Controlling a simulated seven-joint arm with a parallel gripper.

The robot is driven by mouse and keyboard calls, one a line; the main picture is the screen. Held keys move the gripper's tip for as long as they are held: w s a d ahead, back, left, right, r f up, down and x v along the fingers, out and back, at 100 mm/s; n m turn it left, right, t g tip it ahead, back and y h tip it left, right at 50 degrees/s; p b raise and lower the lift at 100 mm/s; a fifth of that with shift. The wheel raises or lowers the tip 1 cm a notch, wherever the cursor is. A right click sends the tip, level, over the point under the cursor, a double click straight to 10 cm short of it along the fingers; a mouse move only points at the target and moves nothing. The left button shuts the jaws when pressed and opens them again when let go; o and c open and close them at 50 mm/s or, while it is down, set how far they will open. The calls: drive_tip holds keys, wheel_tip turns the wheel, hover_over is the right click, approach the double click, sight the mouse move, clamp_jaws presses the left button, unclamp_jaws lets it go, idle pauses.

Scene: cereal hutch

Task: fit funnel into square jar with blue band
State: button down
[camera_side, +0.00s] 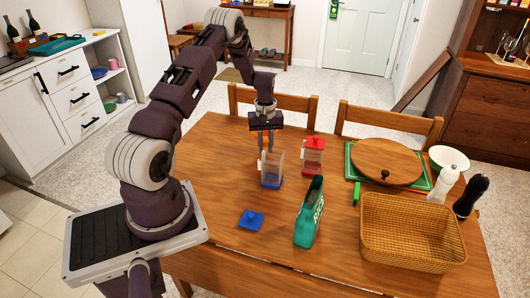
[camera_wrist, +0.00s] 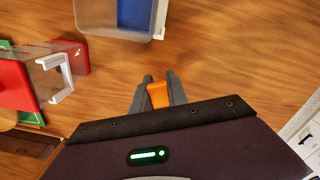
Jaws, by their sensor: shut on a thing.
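My gripper (camera_side: 266,145) points down over the table, just behind the clear square jar with a blue band (camera_side: 271,174). In the wrist view, my gripper (camera_wrist: 158,88) is shut on a small orange piece, apparently the funnel (camera_wrist: 158,95). The jar stands upright without a lid. It also shows at the top of the wrist view (camera_wrist: 97,25), cut off by the frame, ahead of my fingertips, with its white handle on the right.
A jar with a red lid (camera_side: 313,143) stands right of the blue-banded jar. A blue lid (camera_side: 251,220) lies in front on the table, beside a green carton (camera_side: 309,215). A wicker basket (camera_side: 415,207), round wooden board (camera_side: 387,160) and two mills occupy the right side.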

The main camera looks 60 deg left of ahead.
sight(266, 138)
drive_tip(key=r, duration=0.5)
drive_tip(key=shift+d+r, duration=0.2)
drive_tip(key=shift+r, duration=0.2)
drive_tip(key=s+d+r+m, duration=0.2)
drive_tip(key=s+d+r, duration=0.15)
drive_tip(key=d, duration=0.35)
drive_tip(key=s+d+r+m, duration=0.3)
drive_tip(key=d+r, duration=0.1)
drive_tip(key=d, duration=0.3)
drive_tip(key=shift+s+d+f, duration=0.1)
drive_tip(key=shift+d+f, duration=0.05)
drive_tip(key=shift+f, duration=2.25)
drive_tip(key=shift+f, duration=1.5)
drive_tip(key=c, duration=0.9)
unclamp_jaws()
drive_tip(key=shift+r+n, duration=0.1)
drive_tip(key=shift+n, duration=0.2)
